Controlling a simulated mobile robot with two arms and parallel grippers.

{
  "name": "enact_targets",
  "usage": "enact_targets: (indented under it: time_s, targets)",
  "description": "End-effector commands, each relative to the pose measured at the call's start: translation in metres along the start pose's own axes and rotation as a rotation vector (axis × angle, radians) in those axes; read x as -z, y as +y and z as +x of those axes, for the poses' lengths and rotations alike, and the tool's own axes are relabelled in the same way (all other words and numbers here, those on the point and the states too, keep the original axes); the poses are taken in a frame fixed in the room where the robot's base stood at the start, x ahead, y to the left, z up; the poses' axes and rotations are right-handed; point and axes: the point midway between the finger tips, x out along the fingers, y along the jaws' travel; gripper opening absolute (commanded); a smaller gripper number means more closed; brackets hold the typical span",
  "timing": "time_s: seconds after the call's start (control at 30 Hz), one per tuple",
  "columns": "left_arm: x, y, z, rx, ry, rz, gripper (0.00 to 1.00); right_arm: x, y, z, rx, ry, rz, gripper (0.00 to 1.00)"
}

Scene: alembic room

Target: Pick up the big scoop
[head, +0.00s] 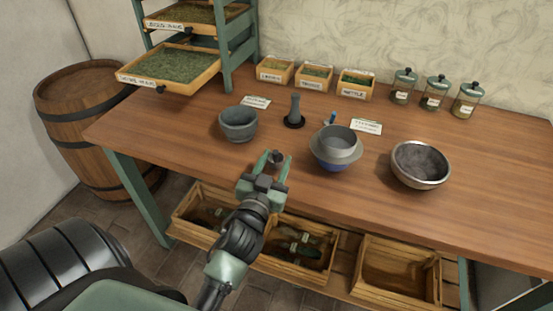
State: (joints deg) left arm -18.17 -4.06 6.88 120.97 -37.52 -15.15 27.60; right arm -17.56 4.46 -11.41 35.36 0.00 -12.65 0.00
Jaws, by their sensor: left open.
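I cannot make out a big scoop for certain. A small blue and pale item (331,118) lies behind the grey sieve-like bowl and is partly hidden; I cannot tell whether it is a scoop. My left gripper (276,160) is open and looks empty, over the front part of the table, between the stone mortar (239,124) on its left and the grey bowl (337,146) on its right. My right gripper does not show.
The grey bowl sits on a blue bowl (335,166). A metal bowl (420,165) stands to the right. A dark pestle (295,110) stands upright behind. Labelled herb boxes (314,77) and jars (436,92) line the back. The wooden table (480,195) is clear at right.

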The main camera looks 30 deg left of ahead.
Motion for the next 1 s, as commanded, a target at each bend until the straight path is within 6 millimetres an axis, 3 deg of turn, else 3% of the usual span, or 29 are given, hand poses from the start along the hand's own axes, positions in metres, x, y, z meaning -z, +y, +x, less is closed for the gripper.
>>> enact_targets:
  time_s: [0.1, 0.3, 0.57, 0.73, 1.0]
  targets:
    - [0.002, -0.004, 0.019, 0.000, 0.002, 0.003, 0.41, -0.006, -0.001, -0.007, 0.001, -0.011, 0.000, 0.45]
    - [-0.001, -0.004, 0.043, 0.000, 0.000, 0.001, 0.41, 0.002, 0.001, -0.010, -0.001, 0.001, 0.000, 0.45]
    - [-0.002, -0.004, 0.046, 0.000, -0.001, 0.001, 0.41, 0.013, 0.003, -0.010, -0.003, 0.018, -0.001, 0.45]
    - [-0.002, -0.004, 0.046, 0.000, -0.001, 0.001, 0.00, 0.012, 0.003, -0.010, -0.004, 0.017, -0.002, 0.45]
    - [-0.002, -0.004, 0.046, 0.000, -0.001, 0.000, 0.00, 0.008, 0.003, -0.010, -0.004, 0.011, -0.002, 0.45]
